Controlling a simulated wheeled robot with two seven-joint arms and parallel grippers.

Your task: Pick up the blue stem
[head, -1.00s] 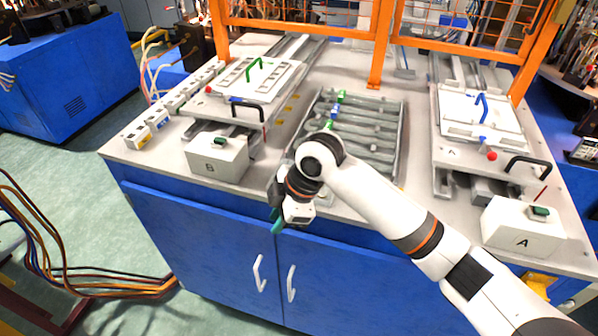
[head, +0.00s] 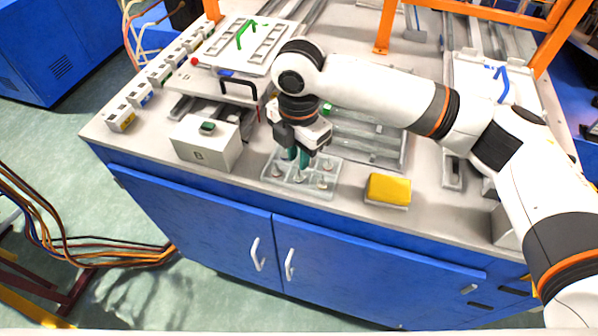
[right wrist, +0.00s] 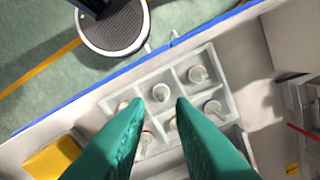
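A pale, divided tray (head: 318,194) stands near the bench's front edge; it also shows in the right wrist view (right wrist: 181,62). Its compartments hold several small upright pieces with pale round tops, such as one (right wrist: 160,91) and another (right wrist: 197,73). My right gripper (head: 298,160) points down over the tray. Its teal fingers (right wrist: 159,103) are apart, with nothing visibly held between them. Pieces in the tray show between and beyond the fingertips, partly hidden by them. My left gripper is out of view.
A yellow block (head: 388,189) lies right of the tray. White box B (head: 205,142) stands left. A metal rack (head: 385,150) lies behind, partly hidden by my arm. A panel with a blue handle (head: 500,80) is at right. Orange frame posts (head: 385,28) rise behind.

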